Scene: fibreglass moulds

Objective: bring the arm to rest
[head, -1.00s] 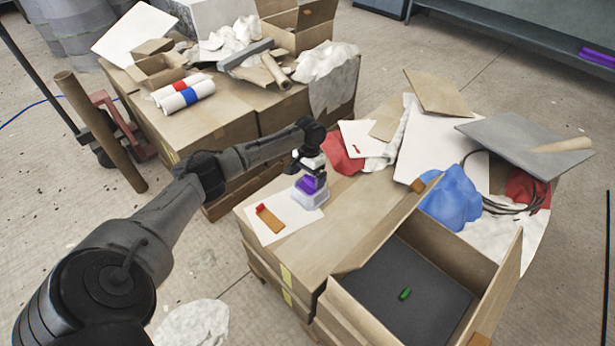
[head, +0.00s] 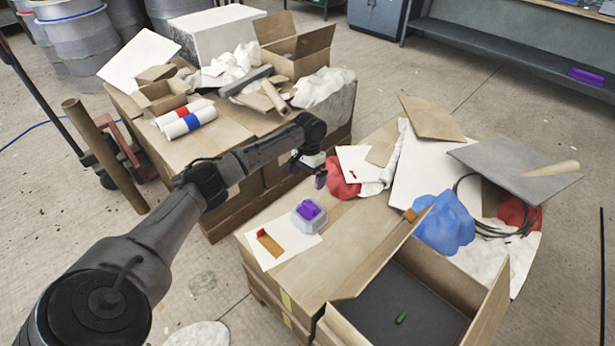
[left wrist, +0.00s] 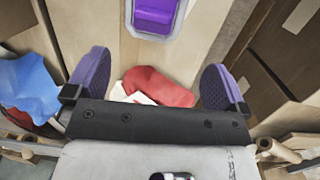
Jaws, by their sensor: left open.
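My left arm reaches in from the left in the head view. Its gripper (head: 319,176) hangs above the cardboard-topped stack (head: 352,235), behind and slightly right of a small grey-white container with a purple piece (head: 309,210) in it. In the left wrist view the two purple-padded fingers of the left gripper (left wrist: 155,85) are wide apart with nothing held between them. The purple piece also shows in the left wrist view (left wrist: 155,12), beyond the fingertips and apart from them. My right gripper is in neither view.
A white sheet with an orange strip (head: 270,244) lies beside the container. An open box (head: 455,262) with a green piece (head: 401,318) stands at front right. Red cloth (head: 341,178), blue cloth (head: 444,222) and boards crowd the back. A second cluttered stack (head: 215,132) stands behind my arm.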

